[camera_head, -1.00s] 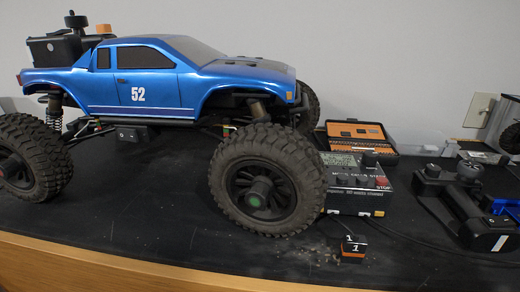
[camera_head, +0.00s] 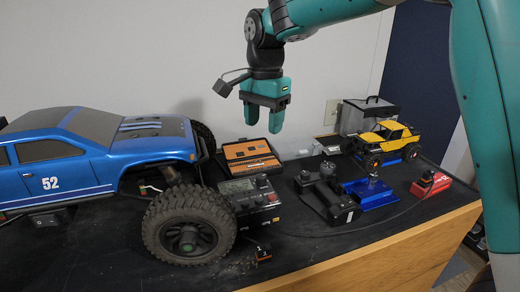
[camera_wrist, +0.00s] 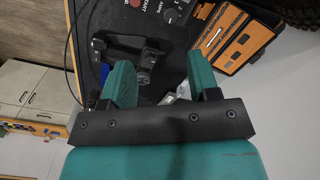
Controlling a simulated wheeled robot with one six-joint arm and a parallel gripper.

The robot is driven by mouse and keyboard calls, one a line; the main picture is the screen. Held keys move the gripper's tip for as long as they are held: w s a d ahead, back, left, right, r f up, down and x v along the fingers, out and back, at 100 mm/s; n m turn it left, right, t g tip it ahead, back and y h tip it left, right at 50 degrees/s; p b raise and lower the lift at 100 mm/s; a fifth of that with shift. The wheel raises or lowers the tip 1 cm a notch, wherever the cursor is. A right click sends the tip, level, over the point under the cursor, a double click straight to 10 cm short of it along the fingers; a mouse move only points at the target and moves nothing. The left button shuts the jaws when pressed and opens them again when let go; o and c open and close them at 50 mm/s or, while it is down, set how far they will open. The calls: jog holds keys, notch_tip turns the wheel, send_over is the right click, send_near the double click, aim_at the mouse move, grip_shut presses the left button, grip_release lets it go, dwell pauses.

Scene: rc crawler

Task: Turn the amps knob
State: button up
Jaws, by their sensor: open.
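The charger (camera_head: 252,203) is a dark box with a display, small black knobs and a red button on its front. It stands just right of the blue truck's front wheel. In the wrist view a corner of its panel shows at the top edge, with the AMPS label (camera_wrist: 172,16) readable, beside START. In the head view I cannot tell which knob is the amps knob. My gripper (camera_head: 266,116) is open and empty, pointing down, in the air well above the charger and apart from it. Its two teal fingers (camera_wrist: 160,82) are spread in the wrist view.
The blue truck (camera_head: 100,160) stands left of the charger. An open orange-lined case (camera_head: 250,158) lies behind it. A black device (camera_head: 325,195), a blue stand (camera_head: 370,194) and a yellow truck (camera_head: 385,142) are to the right. A small block (camera_head: 263,255) is in front, near a cable.

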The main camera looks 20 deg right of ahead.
aim_at(261, 176)
jog(key=w+f+p, duration=0.1)
jog(key=f, duration=0.4)
jog(key=f+m+p, duration=0.1)
jog(key=f+p, duration=0.1)
jog(key=f, duration=0.3)
jog(key=w+f+m+p, duration=0.1)
jog(key=f+p, duration=0.1)
jog(key=f, duration=0.4)
jog(key=shift+w+d, duration=0.2)
jog(key=shift+w, duration=0.1)
jog(key=shift+c, duration=0.4)
jog(key=c, duration=0.8)
jog(key=shift+c, duration=0.2)
